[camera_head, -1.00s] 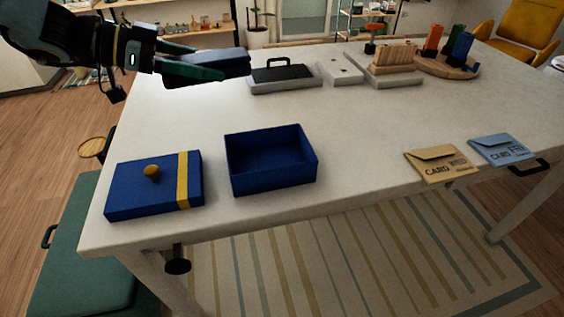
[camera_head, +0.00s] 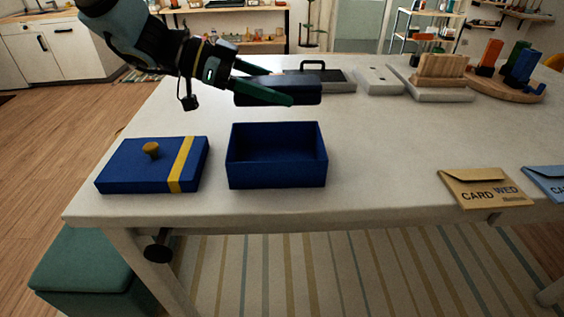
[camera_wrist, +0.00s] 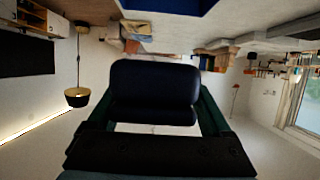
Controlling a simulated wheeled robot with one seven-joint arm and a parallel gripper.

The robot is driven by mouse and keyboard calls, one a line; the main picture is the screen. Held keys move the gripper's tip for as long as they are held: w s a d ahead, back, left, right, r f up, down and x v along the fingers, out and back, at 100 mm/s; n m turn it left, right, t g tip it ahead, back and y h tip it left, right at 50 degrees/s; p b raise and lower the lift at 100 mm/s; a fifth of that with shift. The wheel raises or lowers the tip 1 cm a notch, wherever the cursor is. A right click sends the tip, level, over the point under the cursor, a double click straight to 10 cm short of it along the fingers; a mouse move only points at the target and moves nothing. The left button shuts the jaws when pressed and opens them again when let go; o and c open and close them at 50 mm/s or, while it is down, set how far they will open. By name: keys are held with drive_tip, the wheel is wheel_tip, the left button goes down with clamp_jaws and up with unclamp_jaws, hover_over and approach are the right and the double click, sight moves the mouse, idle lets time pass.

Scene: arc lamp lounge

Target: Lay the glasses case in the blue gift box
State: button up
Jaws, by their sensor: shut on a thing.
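My gripper (camera_head: 268,89) is shut on the dark navy glasses case (camera_head: 300,88) and holds it above the table, behind the blue gift box. In the wrist view the case (camera_wrist: 155,88) sits between the two green fingers. The open blue gift box (camera_head: 277,172) stands on the table, with its inside empty as far as I see. Its lid (camera_head: 135,172), blue with a yellow stripe and a round knob, lies flat to the left of the box. A blue edge of what looks like the box (camera_wrist: 170,5) shows at the top of the wrist view.
The white table (camera_head: 380,150) is clear to the right of the box. Two card envelopes, one tan (camera_head: 487,187), lie at the front right. A dark-topped tray with a handle (camera_head: 330,80), a wooden holder (camera_head: 440,72) and a round wooden stand (camera_head: 515,90) are at the back.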

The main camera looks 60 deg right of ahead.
wheel_tip(320, 180, down, 9)
drive_tip(key=shift+f+p, duration=0.15)
drive_tip(key=shift+p, duration=0.45)
drive_tip(key=shift+f, duration=0.1)
drive_tip(key=shift+f, duration=0.55)
drive_tip(key=o, duration=1.2)
drive_tip(key=shift+r, duration=0.15)
drive_tip(key=shift+r, duration=0.35)
drive_tip(key=b+v, duration=0.2)
drive_tip(key=v, duration=1)
drive_tip(key=shift+a+r, duration=0.1)
drive_tip(key=shift+r, duration=0.1)
